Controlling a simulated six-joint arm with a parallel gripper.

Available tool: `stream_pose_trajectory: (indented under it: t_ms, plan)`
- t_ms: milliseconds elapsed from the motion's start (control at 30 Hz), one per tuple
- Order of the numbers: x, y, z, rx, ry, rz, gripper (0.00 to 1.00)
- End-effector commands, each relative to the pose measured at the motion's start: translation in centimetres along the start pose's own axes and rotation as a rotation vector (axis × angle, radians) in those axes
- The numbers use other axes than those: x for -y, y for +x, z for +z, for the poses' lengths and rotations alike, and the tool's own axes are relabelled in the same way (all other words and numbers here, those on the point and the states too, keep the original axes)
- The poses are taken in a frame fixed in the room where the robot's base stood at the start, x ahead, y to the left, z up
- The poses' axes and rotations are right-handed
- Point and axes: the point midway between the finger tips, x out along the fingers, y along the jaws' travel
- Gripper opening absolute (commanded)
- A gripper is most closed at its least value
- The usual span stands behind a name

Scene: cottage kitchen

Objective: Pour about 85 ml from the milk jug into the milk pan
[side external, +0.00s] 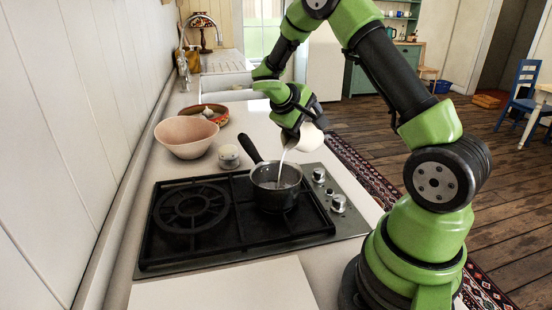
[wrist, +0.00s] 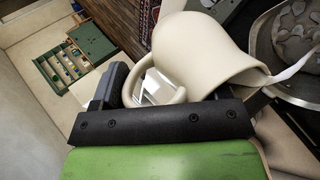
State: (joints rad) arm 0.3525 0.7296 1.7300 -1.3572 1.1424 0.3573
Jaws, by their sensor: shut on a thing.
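The cream milk jug (side external: 305,137) is tilted above and to the right of the milk pan, with a thin white stream (side external: 284,160) running from its lip into the pan. The dark milk pan (side external: 275,190) stands on the right burner grate, its black handle pointing to the back left. My gripper (side external: 292,130) is shut on the milk jug, at its handle side. In the wrist view the jug (wrist: 200,50) fills the upper middle, with its handle (wrist: 160,90) by the jaws. The pan (wrist: 292,45) shows at the right edge. The liquid level inside it is hard to judge.
The hob (side external: 180,245) has a bare left grate and knobs (side external: 338,203) on its right. A pink bowl (side external: 186,136), a small white pot (side external: 229,156) and a plate with garlic (side external: 205,114) stand behind it. A pale board (side external: 230,288) lies at the front.

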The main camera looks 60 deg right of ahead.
Motion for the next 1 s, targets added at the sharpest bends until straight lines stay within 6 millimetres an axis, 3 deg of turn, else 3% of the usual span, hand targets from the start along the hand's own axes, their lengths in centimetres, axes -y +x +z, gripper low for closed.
stream_pose_trajectory:
  t_ms: [1000]
  plan:
    - [0.2, -1.2, 0.0, 0.003, 0.000, 0.113, 0.26]
